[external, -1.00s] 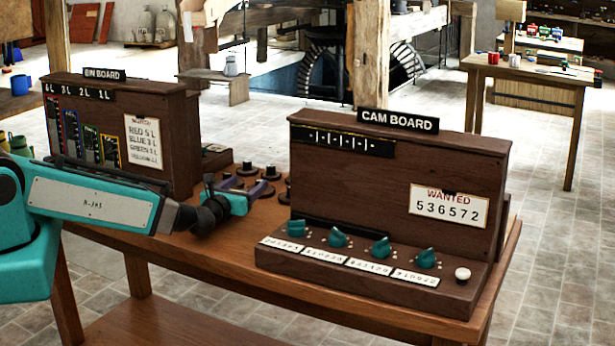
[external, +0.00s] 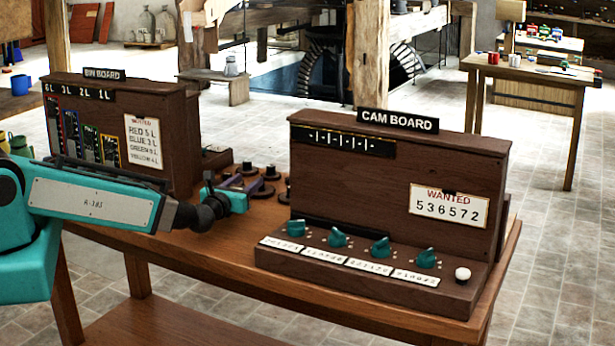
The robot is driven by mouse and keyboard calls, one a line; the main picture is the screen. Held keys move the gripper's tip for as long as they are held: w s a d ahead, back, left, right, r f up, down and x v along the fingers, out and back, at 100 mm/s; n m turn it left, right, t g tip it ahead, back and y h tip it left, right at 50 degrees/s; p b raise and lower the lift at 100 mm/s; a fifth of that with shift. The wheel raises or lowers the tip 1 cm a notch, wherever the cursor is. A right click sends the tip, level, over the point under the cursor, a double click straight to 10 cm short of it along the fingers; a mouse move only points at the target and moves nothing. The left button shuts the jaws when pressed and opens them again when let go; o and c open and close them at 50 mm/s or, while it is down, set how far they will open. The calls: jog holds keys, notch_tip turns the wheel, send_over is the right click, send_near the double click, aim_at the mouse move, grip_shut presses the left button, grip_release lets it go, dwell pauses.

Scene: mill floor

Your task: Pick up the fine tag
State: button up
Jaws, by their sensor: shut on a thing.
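My gripper (external: 241,184) is over the table between the two boards, low beside several small dark round pieces with knobs (external: 265,188). Its fingers are drawn together on a small thing that they mostly hide. This thing is in the place of the fine tag, but no marking on it can be read. I cannot tell whether it is touching the table.
The bin board (external: 172,110) stands close behind my arm. The cam board (external: 400,180), with teal knobs and a white button, stands to the right. The wooden table (external: 215,262) is clear in front of the gripper.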

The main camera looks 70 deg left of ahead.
notch_tip(320, 180, up, 9)
jog(key=p, duration=0.3)
jog(key=shift+r+p, duration=0.15)
jog(key=shift+p, duration=0.15)
dwell(0.3)
jog(key=shift+r, duration=0.1)
dwell(0.8)
